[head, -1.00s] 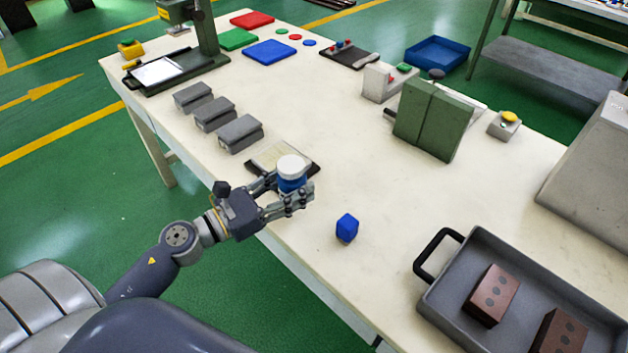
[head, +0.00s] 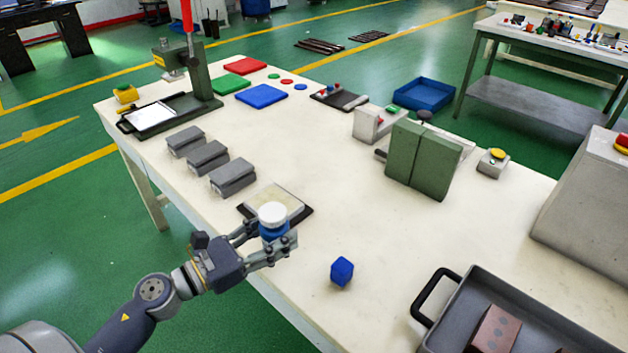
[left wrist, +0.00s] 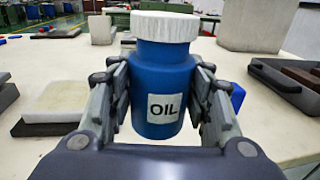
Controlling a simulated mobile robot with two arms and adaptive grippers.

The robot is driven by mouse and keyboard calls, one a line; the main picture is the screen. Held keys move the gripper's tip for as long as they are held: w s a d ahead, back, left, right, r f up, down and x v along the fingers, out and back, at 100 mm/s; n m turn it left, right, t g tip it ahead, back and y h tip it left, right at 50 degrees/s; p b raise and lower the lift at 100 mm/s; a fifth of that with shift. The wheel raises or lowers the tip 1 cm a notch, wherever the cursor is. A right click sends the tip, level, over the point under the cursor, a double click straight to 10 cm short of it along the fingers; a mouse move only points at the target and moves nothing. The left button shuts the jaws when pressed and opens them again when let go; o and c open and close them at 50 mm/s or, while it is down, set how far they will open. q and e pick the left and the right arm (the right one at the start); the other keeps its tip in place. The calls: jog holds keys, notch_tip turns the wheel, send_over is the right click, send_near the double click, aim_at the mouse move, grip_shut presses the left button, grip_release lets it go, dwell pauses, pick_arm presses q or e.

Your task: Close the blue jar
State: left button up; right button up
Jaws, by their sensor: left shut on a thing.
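The blue jar (head: 274,233) has a white lid (head: 272,214) on top. In the left wrist view the jar (left wrist: 163,85) stands upright, with a white label reading OIL, and its white lid (left wrist: 165,25) sits on the mouth. My left gripper (head: 276,243) is shut on the jar's blue body, with one finger on each side. It holds the jar near the front edge of the table, by the pale pad. Whether the jar's base touches anything is hard to tell. My right gripper is not in view.
A pale pad on a dark base (head: 298,208) lies just behind the jar. A blue block (head: 342,271) is to the right, and a grey tray (head: 451,312) with brown bricks is at the lower right. Several grey moulds (head: 208,157) stand at the left. The table's middle is clear.

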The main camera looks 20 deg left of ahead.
pick_arm(q)
jog(key=shift+d, duration=0.1)
jog(key=shift+s+d, duration=0.1)
jog(key=shift+d, duration=0.15)
jog(key=d+y, duration=0.1)
jog(key=s+d+n+t+y, duration=0.1)
jog(key=d, duration=0.1)
jog(key=s+d+n+y, duration=0.1)
jog(key=shift+s+d+f+y+p, duration=0.1)
jog(key=shift+d+f+y+p, duration=0.1)
jog(key=shift+f+y+p, duration=0.15)
jog(key=shift+s+d+r+n+t+y, duration=0.2)
jog(key=shift+s+d+r+n+y, duration=0.15)
jog(key=shift+s+n+y, duration=0.4)
jog(key=shift+s+d+r+n+t+y, duration=0.25)
jog(key=shift+s+n+y, duration=0.25)
jog(key=shift+s+y, duration=0.5)
jog(key=shift+s+d+r+n+t+y, duration=0.15)
jog(key=shift+s+d+r+n+y, duration=0.2)
jog(key=shift+s+n+y, duration=0.4)
jog(key=w+d+m+g+h, duration=0.2)
jog(key=w+d+m+h, duration=0.1)
jog(key=d, duration=0.4)
jog(key=w+d+r+m+g+h, duration=0.1)
jog(key=w+d+m+g+h, duration=0.1)
jog(key=d+m+h, duration=0.3)
jog(key=d+h, duration=0.1)
jog(key=h, duration=0.2)
jog(key=shift+w+d, duration=0.4)
jog(key=shift+h, duration=0.25)
